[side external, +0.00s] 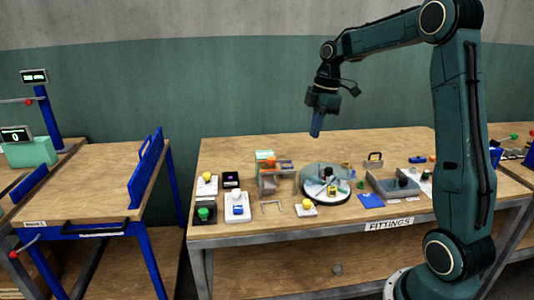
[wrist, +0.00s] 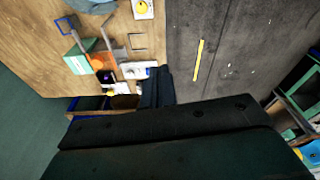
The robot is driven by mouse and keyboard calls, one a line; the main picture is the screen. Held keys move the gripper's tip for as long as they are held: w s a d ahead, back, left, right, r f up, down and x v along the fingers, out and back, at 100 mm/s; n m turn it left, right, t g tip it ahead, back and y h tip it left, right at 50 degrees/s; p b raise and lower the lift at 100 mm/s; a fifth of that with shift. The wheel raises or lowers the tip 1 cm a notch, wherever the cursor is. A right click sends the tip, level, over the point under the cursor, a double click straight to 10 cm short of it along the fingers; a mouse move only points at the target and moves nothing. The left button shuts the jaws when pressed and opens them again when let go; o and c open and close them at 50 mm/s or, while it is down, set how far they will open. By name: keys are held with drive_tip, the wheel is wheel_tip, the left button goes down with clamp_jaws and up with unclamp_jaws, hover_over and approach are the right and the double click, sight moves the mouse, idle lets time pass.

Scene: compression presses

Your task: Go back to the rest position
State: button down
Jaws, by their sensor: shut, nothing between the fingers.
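My gripper (side external: 317,124) hangs from my raised arm, fingers pointing down, in the side external view. It is shut with nothing between the fingers. It is well above the wooden fittings table (side external: 230,154) and touches nothing.
The table holds a round clear-walled turntable (side external: 345,194), a clear stand (side external: 275,183), a grey tray (side external: 393,188), a blue pad (side external: 371,201) and several button boxes. A blue-framed bench (side external: 105,170) stands left. The air around my gripper is free.

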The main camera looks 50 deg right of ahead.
drive_tip(key=s+a+r+m+t+h, duration=0.1)
drive_tip(key=s+a+r+m, duration=0.25)
drive_tip(key=a, duration=0.35)
drive_tip(key=s+a+r+m+t, duration=0.1)
drive_tip(key=s+a+r+m, duration=0.1)
drive_tip(key=s+a, duration=0.45)
drive_tip(key=s+a+f+m+t, duration=0.2)
drive_tip(key=s+a+m, duration=0.3)
drive_tip(key=s, duration=0.5)
drive_tip(key=shift+s+a+f, duration=0.25)
drive_tip(key=shift+s+a, duration=0.1)
drive_tip(key=shift+a, duration=1)
